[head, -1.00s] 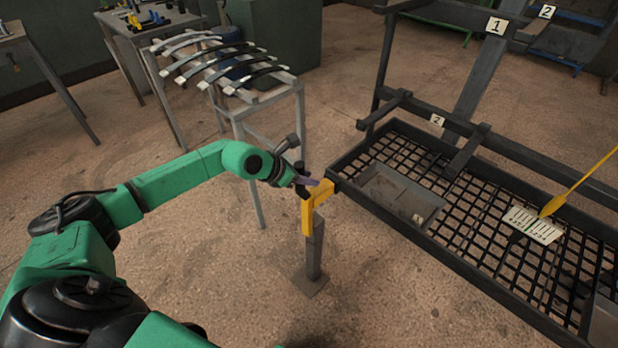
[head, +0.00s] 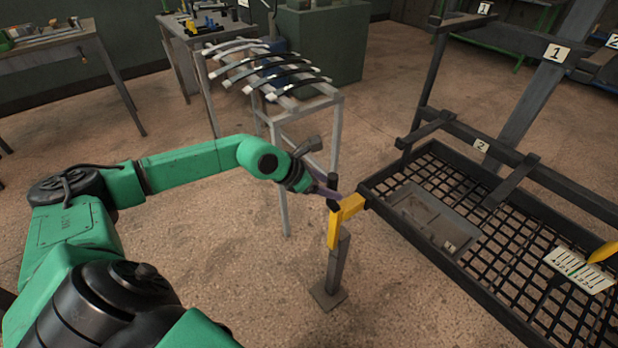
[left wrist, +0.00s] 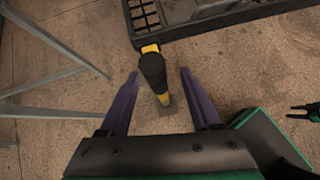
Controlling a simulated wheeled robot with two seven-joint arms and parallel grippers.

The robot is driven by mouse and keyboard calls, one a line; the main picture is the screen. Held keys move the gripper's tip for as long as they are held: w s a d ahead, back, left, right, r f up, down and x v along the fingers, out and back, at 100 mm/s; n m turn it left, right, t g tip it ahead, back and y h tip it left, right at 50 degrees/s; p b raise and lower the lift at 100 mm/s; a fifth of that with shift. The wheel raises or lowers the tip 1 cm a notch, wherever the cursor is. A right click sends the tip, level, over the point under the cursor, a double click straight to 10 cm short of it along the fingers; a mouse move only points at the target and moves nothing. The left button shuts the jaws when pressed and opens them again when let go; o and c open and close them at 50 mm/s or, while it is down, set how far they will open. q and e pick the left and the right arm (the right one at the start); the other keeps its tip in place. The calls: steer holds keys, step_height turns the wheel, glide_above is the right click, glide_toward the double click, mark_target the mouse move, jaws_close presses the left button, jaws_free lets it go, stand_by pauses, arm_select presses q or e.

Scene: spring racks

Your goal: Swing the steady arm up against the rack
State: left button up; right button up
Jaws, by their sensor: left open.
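The yellow steady arm (head: 349,207) sits on top of a short grey post (head: 337,264) at the rack's near left corner. Its end reaches the corner of the rack (head: 420,237); I cannot tell whether they touch. A black upright handle (head: 335,188) stands on the arm. My left gripper (head: 328,191) is beside the handle with its purple fingers apart. In the left wrist view the black handle (left wrist: 153,70) lies ahead between the open fingers (left wrist: 157,78), with a gap on both sides.
The rack has a black mesh floor with a grey tray (head: 432,216) and a white label card (head: 580,270). A metal stand (head: 337,98) with several curved leaf springs is behind my left arm. The floor around the post is clear.

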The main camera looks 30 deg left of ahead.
arm_select(q)
steer(key=v, duration=0.8)
steer(key=shift+s+r, duration=0.25)
steer(key=shift+r, duration=0.05)
steer(key=shift+w+a, duration=0.1)
